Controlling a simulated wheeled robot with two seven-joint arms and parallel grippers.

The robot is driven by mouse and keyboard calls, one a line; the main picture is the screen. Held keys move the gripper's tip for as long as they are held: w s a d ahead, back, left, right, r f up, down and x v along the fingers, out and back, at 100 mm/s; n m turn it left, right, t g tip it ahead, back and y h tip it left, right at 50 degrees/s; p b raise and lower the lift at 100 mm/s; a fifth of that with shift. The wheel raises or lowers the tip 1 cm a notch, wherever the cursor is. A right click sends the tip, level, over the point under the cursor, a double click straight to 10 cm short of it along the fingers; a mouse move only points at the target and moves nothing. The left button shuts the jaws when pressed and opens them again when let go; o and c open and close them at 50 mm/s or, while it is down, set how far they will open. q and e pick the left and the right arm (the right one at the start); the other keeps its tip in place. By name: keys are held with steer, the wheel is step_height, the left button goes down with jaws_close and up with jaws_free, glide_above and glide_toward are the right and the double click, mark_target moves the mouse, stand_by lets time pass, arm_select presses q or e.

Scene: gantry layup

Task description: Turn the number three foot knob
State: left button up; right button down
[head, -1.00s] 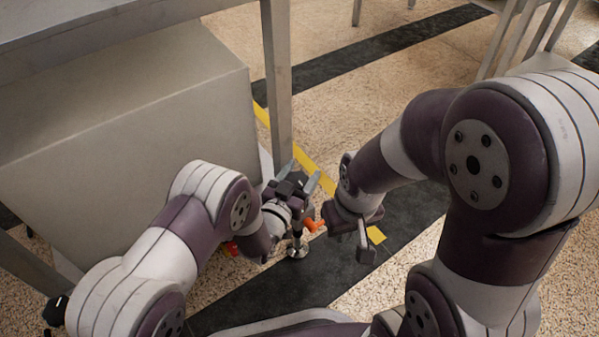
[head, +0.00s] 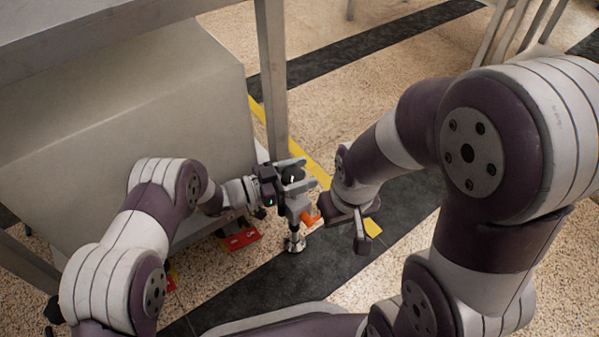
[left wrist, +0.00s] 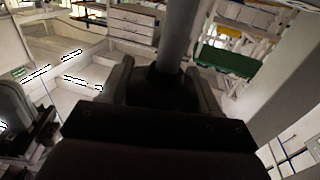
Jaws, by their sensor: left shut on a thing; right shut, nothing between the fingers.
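A foot with a shiny round metal base (head: 294,243) stands on the floor near the table leg, with an orange part (head: 311,218) beside its stem. My left gripper (head: 296,179) is just above this foot, its fingers shut around a dark knob. In the left wrist view the dark knob (left wrist: 165,88) sits between the two fingers, with a grey post (left wrist: 178,35) beyond it. No number is readable on it. My right gripper (head: 361,238) is shut and empty, to the right of the foot and apart from it.
A grey table leg (head: 272,80) rises right behind my left gripper. A large beige box (head: 120,130) fills the left side under the table. Red blocks (head: 238,238) lie low by its base. Open floor lies to the right and behind.

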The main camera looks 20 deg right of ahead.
arm_select(q)
steer(key=shift+m+g, duration=0.3)
steer(key=shift+g, duration=0.1)
steer(key=o, duration=1)
steer(key=shift+a+r, duration=0.1)
steer(key=shift+a, duration=0.2)
steer(key=shift+s+a+p, duration=0.2)
steer(key=shift+a+p, duration=1.35)
steer(key=shift+a, duration=1.5)
steer(key=shift+s+a+p, duration=0.2)
steer(key=shift+a+p, duration=1.3)
steer(key=shift+a, duration=1.5)
